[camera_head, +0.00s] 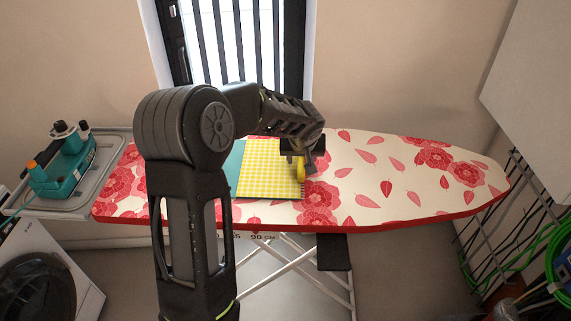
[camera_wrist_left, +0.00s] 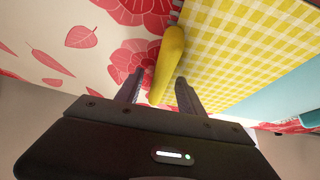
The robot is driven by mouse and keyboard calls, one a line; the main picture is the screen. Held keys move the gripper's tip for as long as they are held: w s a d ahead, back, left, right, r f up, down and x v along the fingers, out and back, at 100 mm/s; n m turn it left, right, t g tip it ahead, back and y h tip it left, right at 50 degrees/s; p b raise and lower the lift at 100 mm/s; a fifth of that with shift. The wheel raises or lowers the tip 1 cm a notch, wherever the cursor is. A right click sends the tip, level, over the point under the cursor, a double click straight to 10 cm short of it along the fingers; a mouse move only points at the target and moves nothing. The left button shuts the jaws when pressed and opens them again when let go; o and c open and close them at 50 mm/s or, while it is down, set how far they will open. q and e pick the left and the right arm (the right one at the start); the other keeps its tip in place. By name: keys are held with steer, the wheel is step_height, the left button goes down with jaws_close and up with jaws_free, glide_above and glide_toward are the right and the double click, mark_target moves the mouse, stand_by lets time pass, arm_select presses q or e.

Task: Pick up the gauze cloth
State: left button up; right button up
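A yellow-and-white checkered cloth (camera_head: 270,168) lies flat on the ironing board; it also shows in the left wrist view (camera_wrist_left: 250,45). A teal sheet (camera_head: 234,172) shows at its left edge, partly hidden by my arm. I cannot tell for certain which is the gauze cloth. A smooth, long yellow object (camera_wrist_left: 171,52) lies at the checkered cloth's edge. My left gripper (camera_head: 303,160) is over that edge. In the wrist view its fingers (camera_wrist_left: 160,78) are apart, on either side of the yellow object's near end, with visible gaps. My right gripper is not in view.
The flowered ironing board (camera_head: 400,190) is clear to the right of the cloth. A teal device with an orange knob (camera_head: 62,165) sits on a grey tray at the left. Green cables (camera_head: 545,265) hang at the far right. A barred window is behind.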

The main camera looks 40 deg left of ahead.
arm_select(q)
jaws_close()
stand_by(0.6)
step_height(320, 180, up, 10)
steer(key=shift+r+b, duration=0.1)
steer(key=shift+b, duration=0.5)
stand_by(0.4)
